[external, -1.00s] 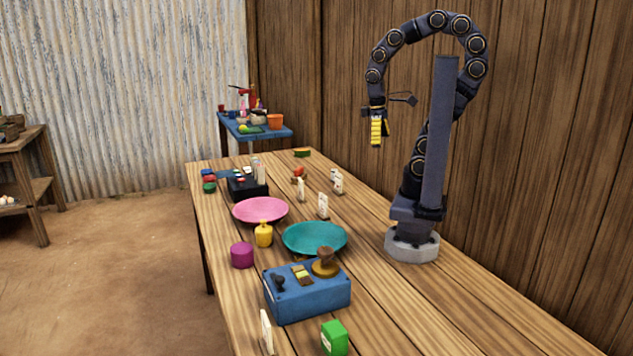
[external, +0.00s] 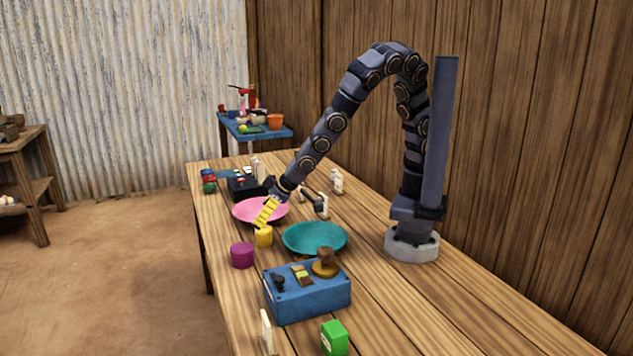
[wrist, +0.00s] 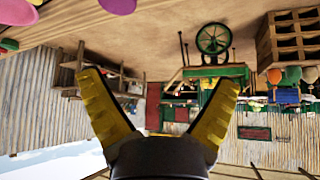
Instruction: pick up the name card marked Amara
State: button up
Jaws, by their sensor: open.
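Several small white name cards stand on the wooden table: one (external: 337,182) towards the back right, one (external: 323,207) beyond the teal plate, partly behind my wrist, and one (external: 266,332) at the near edge. Their lettering is too small to read, so I cannot tell which is marked Amara. My gripper (external: 264,216) is low over the front of the pink plate, just above the yellow bottle (external: 264,238), whose top it hides. In the wrist view my gripper (wrist: 160,82) is open with nothing between its yellow fingers. No card shows there.
A pink plate (external: 245,207), a teal plate (external: 305,238), a purple pot (external: 242,255), a blue box (external: 310,298) with a stamp (external: 326,262) and a green box (external: 334,338) crowd the table (external: 440,310). The right front is clear.

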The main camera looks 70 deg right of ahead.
jog(key=s+a+f+n+t+y, duration=0.1)
jog(key=s+a+f+y, duration=0.15)
jog(key=a, duration=0.35)
jog(key=s+a+f+n+t+y, duration=0.1)
jog(key=s+a+f+n, duration=0.1)
jog(key=s+a+f, duration=0.3)
jog(key=n+y, duration=0.2)
jog(key=y, duration=0.2)
send_near(266, 322)
jog(key=shift+t+h, duration=0.25)
jog(key=shift+t, duration=0.05)
jog(key=x, duration=0.3)
jog(key=f+x, duration=0.1)
jog(key=x, duration=0.1)
jog(key=shift+w+d, duration=0.1)
jog(key=shift+d, duration=0.1)
jog(key=x, duration=0.3)
jog(key=shift+w+f, duration=0.15)
jog(key=shift+f, duration=0.05)
jog(key=shift+x, duration=0.8)
jog(key=shift+c, duration=0.3)
jog(key=c, duration=1.2)
